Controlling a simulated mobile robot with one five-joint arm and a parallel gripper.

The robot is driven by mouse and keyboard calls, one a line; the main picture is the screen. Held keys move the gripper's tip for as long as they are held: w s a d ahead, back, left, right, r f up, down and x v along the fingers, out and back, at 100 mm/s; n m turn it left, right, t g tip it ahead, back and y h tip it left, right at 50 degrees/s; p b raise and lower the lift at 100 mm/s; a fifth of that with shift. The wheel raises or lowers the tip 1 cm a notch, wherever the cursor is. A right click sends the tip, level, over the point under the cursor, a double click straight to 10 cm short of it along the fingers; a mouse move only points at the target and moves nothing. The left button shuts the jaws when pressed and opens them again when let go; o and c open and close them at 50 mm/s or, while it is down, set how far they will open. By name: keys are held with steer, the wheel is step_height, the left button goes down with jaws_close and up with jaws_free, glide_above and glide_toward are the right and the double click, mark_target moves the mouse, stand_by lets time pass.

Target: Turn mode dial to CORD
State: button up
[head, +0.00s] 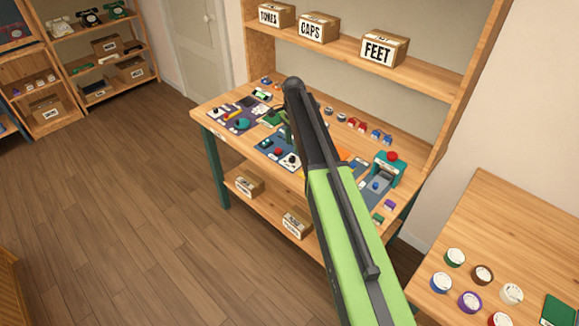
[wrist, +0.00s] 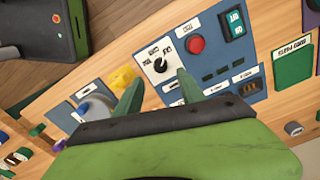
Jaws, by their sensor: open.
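The mode dial (wrist: 160,65) is a black knob on a white square plate with small lettering, set in a blue panel (wrist: 255,95). In the head view the plate (head: 290,161) sits near the front edge of the workbench. The lettering is too small to read surely, and I cannot tell exactly where the knob points. My gripper (wrist: 160,77) is open, its two green fingers spread on either side of the knob's near side. The fingers look apart from the knob, and their height above it is unclear. In the head view my arm hides most of the gripper.
A yellow piece (wrist: 122,78) and a grey round part (wrist: 92,108) lie to the left. A teal device with a red top (head: 391,157) stands at the bench's right.

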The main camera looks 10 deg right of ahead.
mark_target(292, 157)
step_height(292, 157, down, 7)
steer(key=b, duration=0.5)
steer(key=shift+f, duration=0.1)
steer(key=shift+c, duration=0.4)
jaws_close()
steer(key=shift+a, duration=0.55)
steer(key=shift+d, duration=0.35)
steer(key=shift+d+n, duration=0.1)
steer(key=shift+n, duration=0.2)
